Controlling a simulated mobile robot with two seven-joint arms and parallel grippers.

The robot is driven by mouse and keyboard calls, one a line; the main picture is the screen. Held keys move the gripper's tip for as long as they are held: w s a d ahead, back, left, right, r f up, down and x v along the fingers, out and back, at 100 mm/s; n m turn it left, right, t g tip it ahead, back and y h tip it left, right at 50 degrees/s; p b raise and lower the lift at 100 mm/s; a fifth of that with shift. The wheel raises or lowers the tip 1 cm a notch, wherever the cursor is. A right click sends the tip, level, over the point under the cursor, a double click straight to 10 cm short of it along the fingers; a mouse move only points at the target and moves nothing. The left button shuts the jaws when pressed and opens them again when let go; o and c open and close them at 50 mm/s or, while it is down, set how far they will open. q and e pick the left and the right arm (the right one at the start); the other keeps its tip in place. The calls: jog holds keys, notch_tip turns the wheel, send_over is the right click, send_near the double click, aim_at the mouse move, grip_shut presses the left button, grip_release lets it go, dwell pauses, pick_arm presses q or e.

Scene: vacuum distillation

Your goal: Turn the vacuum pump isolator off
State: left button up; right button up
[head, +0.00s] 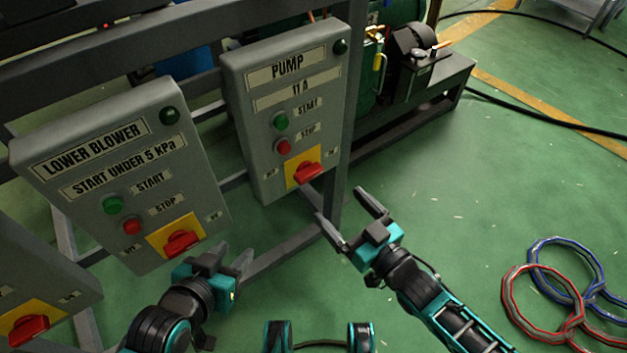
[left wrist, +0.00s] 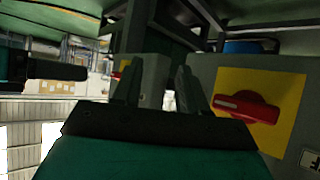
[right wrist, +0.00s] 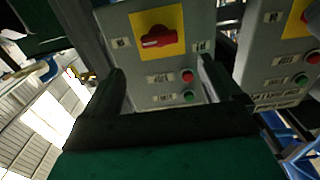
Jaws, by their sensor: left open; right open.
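The pump box (head: 285,110) is a grey panel labelled PUMP, with a green start button, a red stop button and a red rotary isolator handle (head: 307,173) on a yellow plate at its lower right. In the right wrist view the same isolator handle (right wrist: 158,37) lies beyond the fingertips, near the top. My right gripper (head: 346,221) is open and empty, below and right of the handle, apart from it. My left gripper (head: 232,258) is open and empty below the lower blower box (head: 105,175), near that box's red isolator (head: 182,242). That isolator also shows in the left wrist view (left wrist: 246,106).
A third box with a red isolator (head: 28,329) stands at the lower left. Steel frame bars (head: 290,243) run behind the boxes. A black machine (head: 425,65) stands behind right. Red (head: 543,309) and blue (head: 566,268) hose coils lie on the open green floor.

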aim_at(312, 176)
jog(key=b+x, duration=0.2)
jog(key=x, duration=0.8)
jog(key=shift+b, duration=0.3)
jog(key=c, duration=1)
